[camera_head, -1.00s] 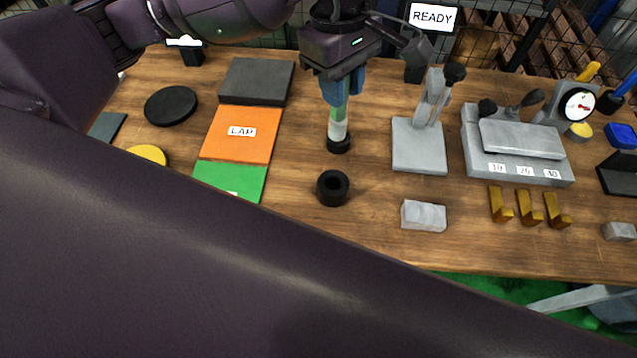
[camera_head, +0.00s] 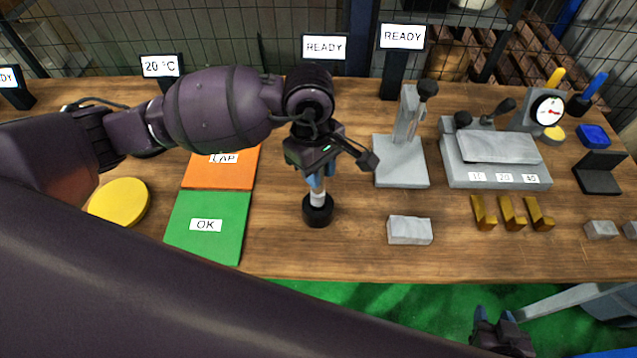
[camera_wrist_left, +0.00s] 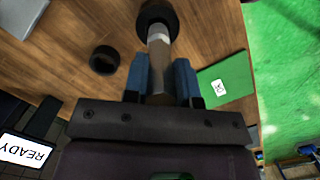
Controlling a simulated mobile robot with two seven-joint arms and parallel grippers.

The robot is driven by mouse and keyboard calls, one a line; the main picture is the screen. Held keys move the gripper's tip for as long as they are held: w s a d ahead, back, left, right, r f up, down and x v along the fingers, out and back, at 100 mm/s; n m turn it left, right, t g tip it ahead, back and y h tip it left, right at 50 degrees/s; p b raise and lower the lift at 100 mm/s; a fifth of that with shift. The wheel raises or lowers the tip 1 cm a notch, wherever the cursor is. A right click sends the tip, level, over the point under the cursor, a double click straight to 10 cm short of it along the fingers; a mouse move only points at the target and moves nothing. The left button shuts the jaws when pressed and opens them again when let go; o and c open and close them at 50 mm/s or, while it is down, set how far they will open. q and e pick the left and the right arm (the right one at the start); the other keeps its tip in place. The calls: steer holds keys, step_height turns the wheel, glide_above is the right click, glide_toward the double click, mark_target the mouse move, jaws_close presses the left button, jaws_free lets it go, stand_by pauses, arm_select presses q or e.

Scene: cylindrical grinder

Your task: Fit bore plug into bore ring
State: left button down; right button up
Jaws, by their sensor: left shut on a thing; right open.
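My left gripper (camera_head: 314,182) is shut on the bore plug (camera_head: 317,199), a pale cylinder pointing down between blue fingers. In the left wrist view the plug (camera_wrist_left: 157,50) reaches to a black bore ring (camera_wrist_left: 172,14). In the head view this ring (camera_head: 318,216) stands on the wooden table under the plug. The plug's lower end meets the ring's opening in both views; I cannot tell how deep it sits. A second black round piece (camera_wrist_left: 104,60) stands nearby in the left wrist view, hidden in the head view. My right gripper (camera_head: 497,322) is open and empty near the bottom edge.
The green OK mat (camera_head: 207,248) and orange LAP mat (camera_head: 220,175) lie left of the ring. A yellow disc (camera_head: 120,202) is further left. A grey block (camera_head: 409,230) and a grey stand (camera_head: 401,174) are to the right. Table around the ring's front is clear.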

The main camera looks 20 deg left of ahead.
arm_select(q)
steer(key=shift+f, duration=2.45)
arm_select(e)
steer(key=shift+s+d+f, duration=0.1)
steer(key=shift+s+f, duration=0.25)
steer(key=shift+s, duration=0.05)
arm_select(q)
steer(key=shift+f, duration=0.15)
arm_select(e)
steer(key=shift+f, duration=0.1)
arm_select(q)
steer(key=c, duration=1.3)
jaws_free()
steer(key=o, duration=0.4)
arm_select(e)
steer(key=shift+w+r, duration=0.25)
steer(key=shift+w, duration=0.2)
